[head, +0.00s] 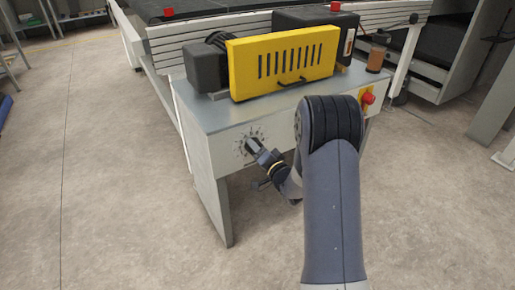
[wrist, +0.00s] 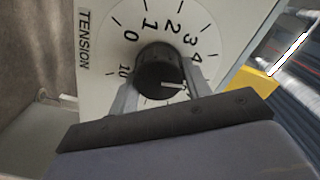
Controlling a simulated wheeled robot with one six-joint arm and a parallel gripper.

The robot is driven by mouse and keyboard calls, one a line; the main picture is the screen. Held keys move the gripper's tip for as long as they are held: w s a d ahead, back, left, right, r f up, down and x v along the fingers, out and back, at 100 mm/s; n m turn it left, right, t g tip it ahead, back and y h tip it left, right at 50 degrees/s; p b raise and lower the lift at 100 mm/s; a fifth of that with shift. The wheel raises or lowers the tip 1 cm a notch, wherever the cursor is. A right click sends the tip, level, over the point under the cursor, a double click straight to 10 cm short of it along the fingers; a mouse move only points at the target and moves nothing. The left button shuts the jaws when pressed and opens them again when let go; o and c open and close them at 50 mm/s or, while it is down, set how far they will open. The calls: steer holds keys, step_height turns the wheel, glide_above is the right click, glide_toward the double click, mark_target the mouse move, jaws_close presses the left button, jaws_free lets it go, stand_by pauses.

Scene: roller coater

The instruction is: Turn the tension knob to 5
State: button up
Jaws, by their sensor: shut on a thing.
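The tension knob (wrist: 156,62) is a black round knob with a white pointer line, on a pale dial plate (wrist: 104,48) marked TENSION. The numbers 0 to 4 show above and right of the knob, and 10 shows at its left. The pointer aims right in the wrist view, a little past the 4 and toward my right finger. The fingers hide several numbers, and I cannot read the 5. My gripper (wrist: 161,84) is shut on the knob, one finger on each side. In the head view my gripper (head: 254,147) meets the dial on the front panel.
A yellow slotted cover (head: 282,63) sits on the grey machine top. A red button (head: 368,98) on a yellow plate is right of my arm. A cup of brown liquid (head: 376,58) stands at the back right.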

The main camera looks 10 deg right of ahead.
steer(key=shift+m, duration=0.9)
steer(key=o, duration=1)
steer(key=p+v, duration=0.2)
steer(key=v, duration=0.8)
steer(key=shift+s+d, duration=0.15)
steer(key=shift+s, duration=0.25)
steer(key=shift+w, duration=0.1)
